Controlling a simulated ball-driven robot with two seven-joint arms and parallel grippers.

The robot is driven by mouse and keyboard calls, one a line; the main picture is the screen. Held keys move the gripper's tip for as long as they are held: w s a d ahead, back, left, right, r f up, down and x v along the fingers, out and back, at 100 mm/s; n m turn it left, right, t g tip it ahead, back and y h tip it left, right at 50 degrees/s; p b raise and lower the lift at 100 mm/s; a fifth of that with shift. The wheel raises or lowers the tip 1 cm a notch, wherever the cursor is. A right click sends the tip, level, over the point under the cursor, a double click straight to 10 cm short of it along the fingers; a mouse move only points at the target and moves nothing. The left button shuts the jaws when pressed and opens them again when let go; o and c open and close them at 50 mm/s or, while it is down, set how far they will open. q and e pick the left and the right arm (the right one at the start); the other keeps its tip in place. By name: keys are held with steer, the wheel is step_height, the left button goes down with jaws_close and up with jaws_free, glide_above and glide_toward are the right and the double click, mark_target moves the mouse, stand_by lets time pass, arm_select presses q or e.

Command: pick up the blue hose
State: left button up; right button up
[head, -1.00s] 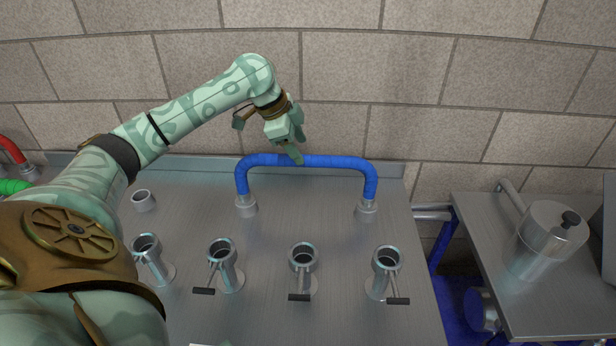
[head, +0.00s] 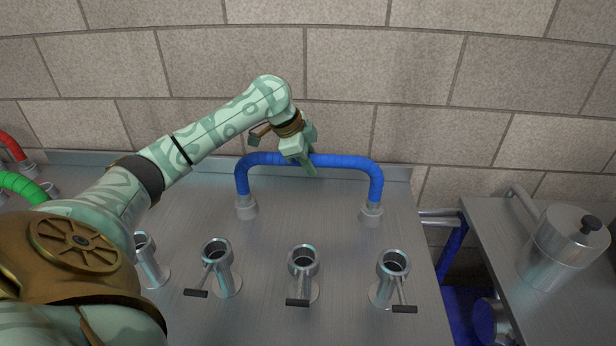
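The blue hose (head: 345,161) is an upside-down U at the back of the steel table. Its two ends point down into grey metal end fittings (head: 246,208) on the table top. My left gripper (head: 309,166) is at the middle of the hose's top span, pointing down. One finger shows in front of the hose and reaches just below it. The other finger is hidden, so I cannot tell whether the gripper is open or touches the hose. My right gripper is not in view.
Several steel valve stubs with black-tipped levers (head: 304,268) stand in a row in front of the hose. A green hose (head: 22,186) and a red hose (head: 12,147) are at the left. A steel pot (head: 562,247) stands on the right table. The brick wall is close behind.

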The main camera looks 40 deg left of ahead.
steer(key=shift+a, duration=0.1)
